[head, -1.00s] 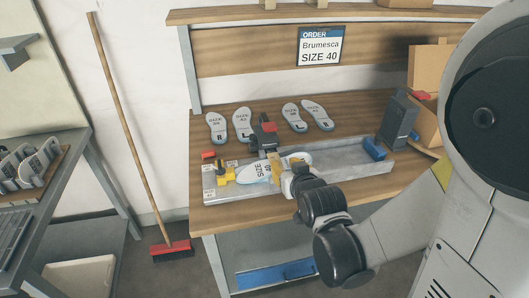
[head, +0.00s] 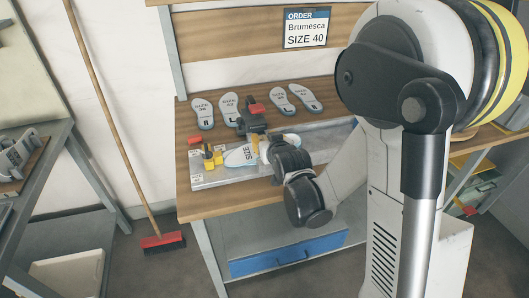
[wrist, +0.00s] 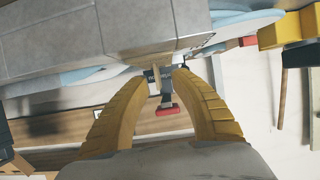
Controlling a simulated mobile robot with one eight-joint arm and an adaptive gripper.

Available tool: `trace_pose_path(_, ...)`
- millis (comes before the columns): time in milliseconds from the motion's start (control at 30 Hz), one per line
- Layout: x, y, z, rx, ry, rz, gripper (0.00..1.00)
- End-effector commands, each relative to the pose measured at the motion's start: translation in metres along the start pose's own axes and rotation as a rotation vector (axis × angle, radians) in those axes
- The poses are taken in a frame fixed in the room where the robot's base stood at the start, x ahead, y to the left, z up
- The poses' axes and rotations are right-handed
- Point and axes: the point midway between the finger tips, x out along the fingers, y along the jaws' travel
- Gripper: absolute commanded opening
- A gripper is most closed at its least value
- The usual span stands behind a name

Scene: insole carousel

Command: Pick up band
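No band can be made out for certain. In the wrist view a small pale tan strip (wrist: 156,75) shows between my fingertips; I cannot tell if it is the band. My gripper (wrist: 157,76) has yellow ribbed fingers spread apart with a gap between the tips. In the head view my gripper (head: 256,145) is small and partly hidden by my wrist, at the white and light-blue insole (head: 239,157) marked SIZE. This insole lies on the grey fixture (head: 205,184). In the wrist view a light-blue insole edge (wrist: 80,76) shows beside a grey block.
Several insoles (head: 203,113) lie behind the fixture on the wooden table (head: 225,204). A red-topped dark clamp (head: 253,118) stands close behind my gripper. A yellow and black clamp (head: 212,157) is at the fixture's left. A broom (head: 161,242) leans left of the table.

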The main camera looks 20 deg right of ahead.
Motion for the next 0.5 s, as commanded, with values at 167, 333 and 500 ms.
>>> trace_pose_path(167,0.0007,-0.0001,-0.0007,0.000,0.000,0.000,0.29)
trace_pose_path(333,0.0005,-0.0001,-0.0006,0.000,0.000,0.000,0.00)
trace_pose_path(500,0.0004,-0.0001,-0.0005,0.000,0.000,0.000,0.00)
